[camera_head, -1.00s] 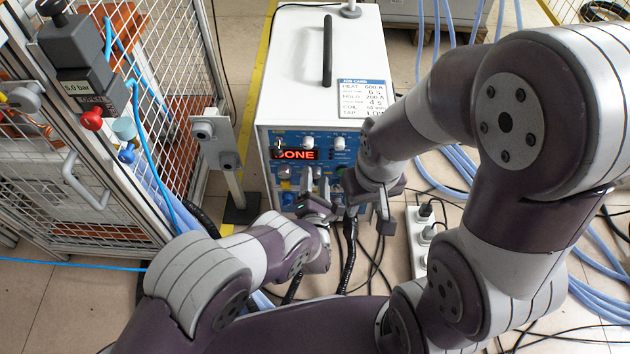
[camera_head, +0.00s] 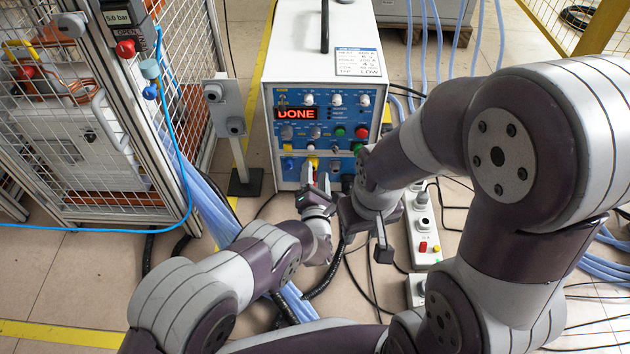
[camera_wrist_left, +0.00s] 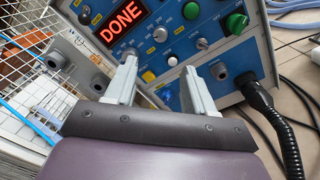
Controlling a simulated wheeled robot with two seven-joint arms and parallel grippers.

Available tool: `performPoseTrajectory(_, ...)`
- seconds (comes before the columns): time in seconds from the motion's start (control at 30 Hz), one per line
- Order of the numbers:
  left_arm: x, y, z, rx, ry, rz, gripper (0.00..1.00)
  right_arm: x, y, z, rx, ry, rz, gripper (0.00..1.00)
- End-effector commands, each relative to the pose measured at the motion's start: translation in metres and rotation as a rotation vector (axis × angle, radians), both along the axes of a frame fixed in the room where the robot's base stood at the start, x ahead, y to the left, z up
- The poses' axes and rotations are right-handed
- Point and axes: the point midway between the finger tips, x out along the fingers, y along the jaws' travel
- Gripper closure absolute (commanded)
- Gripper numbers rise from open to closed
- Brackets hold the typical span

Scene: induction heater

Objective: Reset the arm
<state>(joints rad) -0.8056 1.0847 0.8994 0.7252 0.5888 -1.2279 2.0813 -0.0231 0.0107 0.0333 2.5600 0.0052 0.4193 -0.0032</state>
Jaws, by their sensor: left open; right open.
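The white induction heater (camera_head: 290,40) stands at the back centre, its blue front panel (camera_head: 345,113) facing me. Its red display (camera_head: 296,114) reads DONE. My left gripper (camera_head: 315,178) is open and empty in front of the panel's lower part. In the left wrist view its two fingers (camera_wrist_left: 160,78) stand apart, with the panel (camera_wrist_left: 175,35) beyond and nothing between them. My right gripper (camera_head: 368,232) is open and empty, lower and right of the left one, its fingers pointing down. The two grippers are close together; I cannot tell the exact gap.
A mesh cage (camera_head: 120,150) with a 5.0 bar valve unit (camera_head: 120,20) stands at left. A power strip (camera_head: 422,232) and several cables and blue hoses lie on the floor. Floor at lower left is clear.

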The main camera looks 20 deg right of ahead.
Motion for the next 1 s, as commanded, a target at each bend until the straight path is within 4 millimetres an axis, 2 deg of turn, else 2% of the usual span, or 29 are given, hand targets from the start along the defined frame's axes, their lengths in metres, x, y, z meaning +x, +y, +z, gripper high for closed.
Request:
performPoseTrajectory(0.47, 0.0, 0.0, 0.0, 0.034, -0.007, 0.0, 0.46, 0.0, 0.0, 0.0, 0.0, 0.0, 0.0, 0.57)
performPoseTrajectory(0.57, -0.003, -0.005, -0.018, 0.232, 0.025, -0.034, 0.46, 0.0, 0.0, 0.0, 0.0, 0.0, 0.0, 0.57)
performPoseTrajectory(0.67, -0.03, -0.003, -0.078, 0.63, 0.15, -0.186, 0.46, 0.0, 0.0, 0.0, 0.0, 0.0, 0.0, 0.57)
performPoseTrajectory(0.7, -0.047, -0.002, -0.098, 0.83, 0.203, -0.297, 0.46, 0.0, 0.0, 0.001, 0.0, 0.0, 0.0, 0.57)
performPoseTrajectory(0.77, -0.067, 0.01, -0.103, 1.118, 0.264, -0.486, 0.46, 0.0, 0.0, 0.01, 0.0, 0.001, 0.0, 0.57)
performPoseTrajectory(0.8, -0.078, 0.025, -0.095, 1.285, 0.294, -0.621, 0.46, 0.0, 0.0, 0.017, 0.0, 0.0, 0.0, 0.57)
performPoseTrajectory(0.87, -0.095, 0.055, -0.07, 1.497, 0.323, -0.834, 0.46, 0.0, 0.0, 0.03, 0.0, 0.0, 0.0, 0.57)
performPoseTrajectory(0.9, -0.108, 0.08, -0.045, 1.612, 0.336, -0.985, 0.46, 0.0, 0.0, 0.039, 0.0, 0.0, 0.0, 0.57)
performPoseTrajectory(0.97, -0.13, 0.119, -0.005, 1.734, 0.339, -1.198, 0.46, 0.0, 0.0, 0.051, 0.0, 0.0, 0.0, 0.57)
performPoseTrajectory(1.0, -0.145, 0.145, 0.023, 1.785, 0.337, -1.323, 0.46, 0.0, 0.0, 0.059, 0.0, 0.0, 0.0, 0.57)
